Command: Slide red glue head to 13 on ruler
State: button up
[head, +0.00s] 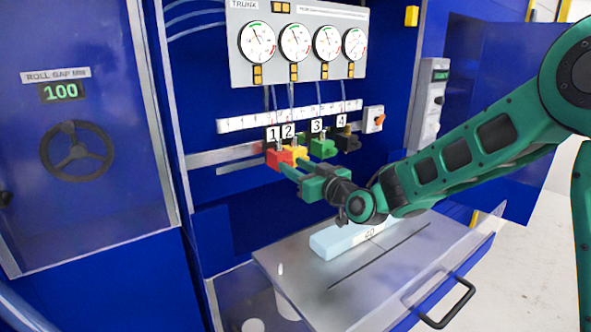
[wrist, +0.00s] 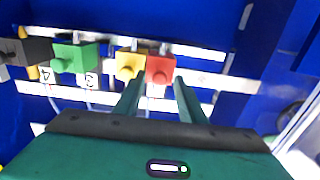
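The red glue head (head: 277,158) is the leftmost of the row of coloured heads, under label 1. My gripper (head: 286,170) reaches toward it from the lower right. In the wrist view, the red head (wrist: 160,69) shows between the tips of my two spread fingers (wrist: 158,82). Whether the fingers touch it cannot be told. The white ruler (head: 240,124) runs above the heads; its numbers are too small to read.
The yellow head (head: 298,152) sits close right of the red one. The green head (head: 322,149) and black head (head: 347,141) stand farther right. Left of the red head, the metal rail (head: 225,155) is bare. A pale blue foam block (head: 335,237) lies on the table (head: 290,262) below.

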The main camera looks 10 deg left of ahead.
jog(key=v, duration=1)
jog(key=shift+s+d, duration=0.2)
jog(key=shift+d, duration=0.15)
